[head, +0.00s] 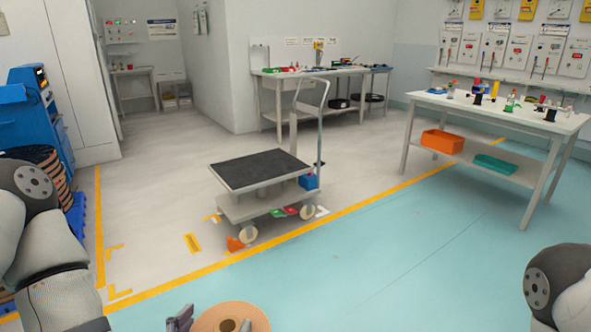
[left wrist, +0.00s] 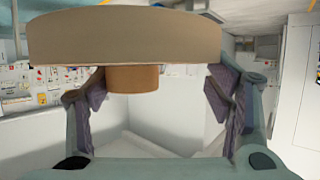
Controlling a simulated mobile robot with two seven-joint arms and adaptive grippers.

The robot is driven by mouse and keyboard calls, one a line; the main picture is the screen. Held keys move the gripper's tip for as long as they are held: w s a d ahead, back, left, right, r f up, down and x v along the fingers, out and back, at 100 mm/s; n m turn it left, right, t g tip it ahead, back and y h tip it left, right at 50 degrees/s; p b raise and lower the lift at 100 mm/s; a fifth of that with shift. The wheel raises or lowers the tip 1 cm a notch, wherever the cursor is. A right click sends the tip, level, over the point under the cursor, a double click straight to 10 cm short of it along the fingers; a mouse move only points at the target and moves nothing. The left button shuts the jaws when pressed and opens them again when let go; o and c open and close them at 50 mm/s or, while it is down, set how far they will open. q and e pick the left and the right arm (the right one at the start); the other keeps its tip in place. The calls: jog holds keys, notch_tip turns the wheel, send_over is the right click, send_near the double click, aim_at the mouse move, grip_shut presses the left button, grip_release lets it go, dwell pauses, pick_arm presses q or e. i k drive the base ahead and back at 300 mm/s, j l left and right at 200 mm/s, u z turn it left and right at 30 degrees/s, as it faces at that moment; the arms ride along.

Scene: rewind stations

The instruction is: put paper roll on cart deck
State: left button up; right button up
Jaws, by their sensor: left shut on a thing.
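The paper roll (head: 255,314) is a tan disc with a darker core, at the bottom edge of the head view. It also fills the top of the left wrist view (left wrist: 125,38), with its brown core (left wrist: 133,78) sticking out toward the wrist. My left gripper (head: 212,321) is shut on the paper roll, its fingers (left wrist: 155,90) at either side of the core. The cart deck (head: 259,169) is a black-topped platform on a wheeled cart, ahead in the middle of the floor and apart from the roll. My right gripper is not in view.
The cart has a tall handle (head: 320,120) at its right and an orange wedge (head: 235,244) by a front wheel. A workbench (head: 510,113) stands at right, a blue machine (head: 42,110) at left. The teal floor (head: 400,260) before the cart is clear.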

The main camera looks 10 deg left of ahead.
aim_at(239, 171)
jog(key=i+j+u, duration=0.3)
jog(key=i, duration=0.2)
jog(key=i+j+u, duration=0.3)
jog(key=i, duration=0.25)
jog(key=i+u, duration=0.3)
jog(key=i, duration=0.25)
jog(key=i+j+z, duration=0.1)
jog(key=i+z, duration=0.35)
jog(key=i+j+z, duration=0.3)
jog(key=i+z, duration=0.15)
jog(key=i+j+z, duration=0.85)
jog(key=j, duration=0.2)
